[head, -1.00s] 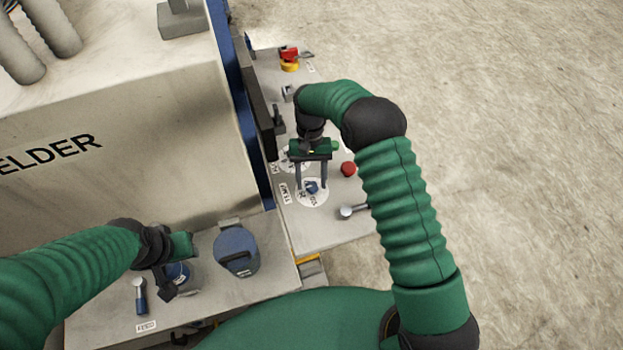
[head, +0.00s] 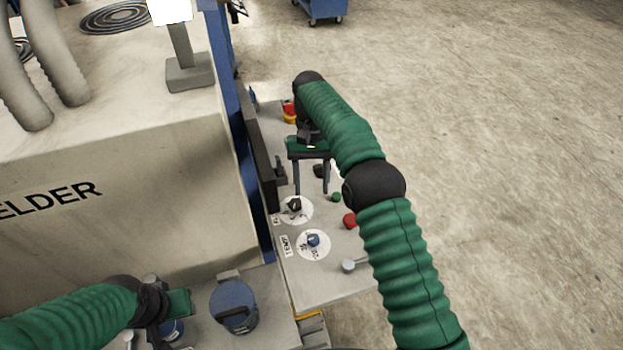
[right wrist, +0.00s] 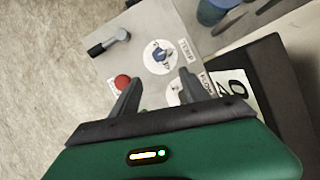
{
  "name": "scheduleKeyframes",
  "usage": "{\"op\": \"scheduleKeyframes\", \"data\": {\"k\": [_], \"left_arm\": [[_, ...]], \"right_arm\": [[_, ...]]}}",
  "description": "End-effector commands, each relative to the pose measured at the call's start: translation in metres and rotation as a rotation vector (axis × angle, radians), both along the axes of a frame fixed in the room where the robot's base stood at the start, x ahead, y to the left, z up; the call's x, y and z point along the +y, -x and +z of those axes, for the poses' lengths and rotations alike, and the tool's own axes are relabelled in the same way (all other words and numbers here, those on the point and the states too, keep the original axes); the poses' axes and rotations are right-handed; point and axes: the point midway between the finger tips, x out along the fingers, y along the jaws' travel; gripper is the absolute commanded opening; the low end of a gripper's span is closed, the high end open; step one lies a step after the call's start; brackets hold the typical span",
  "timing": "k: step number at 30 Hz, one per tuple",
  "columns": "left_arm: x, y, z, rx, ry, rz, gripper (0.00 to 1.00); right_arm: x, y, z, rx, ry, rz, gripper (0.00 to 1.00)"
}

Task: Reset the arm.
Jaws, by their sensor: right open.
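No microscope arm shows; the machine is marked "ELDER". My right gripper (head: 311,190) is open and empty above the control panel (head: 335,285), beyond the dark knob (head: 294,204) on a white dial. The blue knob (head: 313,240) on its white dial, labelled TEMP, is nearer to me and clear of the fingers. In the right wrist view the open right gripper (right wrist: 161,78) has the blue knob (right wrist: 161,55) just beyond its tips. A red button (head: 350,221) and a green button (head: 336,197) are on the panel's right. My left gripper (head: 165,308) is at lower left; its fingers are unclear.
A red and yellow stop button (head: 289,113) is at the far end, partly behind my arm. A dark upright plate (head: 258,152) borders the panel's left. A blue lidded pot (head: 233,305) stands nearer.

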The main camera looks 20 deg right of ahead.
Motion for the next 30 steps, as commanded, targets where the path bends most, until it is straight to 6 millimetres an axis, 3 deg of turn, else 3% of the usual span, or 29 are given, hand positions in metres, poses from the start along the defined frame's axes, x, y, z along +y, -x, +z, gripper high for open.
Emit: {"op": "scheduleKeyframes", "data": {"k": [6,24,30], "left_arm": [[0.000,0.000,0.005,0.000,0.000,0.000,0.36],[0.000,0.000,0.004,0.000,0.000,0.000,0.36],[0.000,0.000,0.002,0.000,0.000,0.000,0.36]], "right_arm": [[-0.001,-0.005,0.014,-0.001,0.000,0.000,0.53],[-0.002,-0.004,0.016,-0.051,0.003,0.014,0.53],[-0.011,0.022,0.011,-0.220,0.018,0.065,0.53]]}}
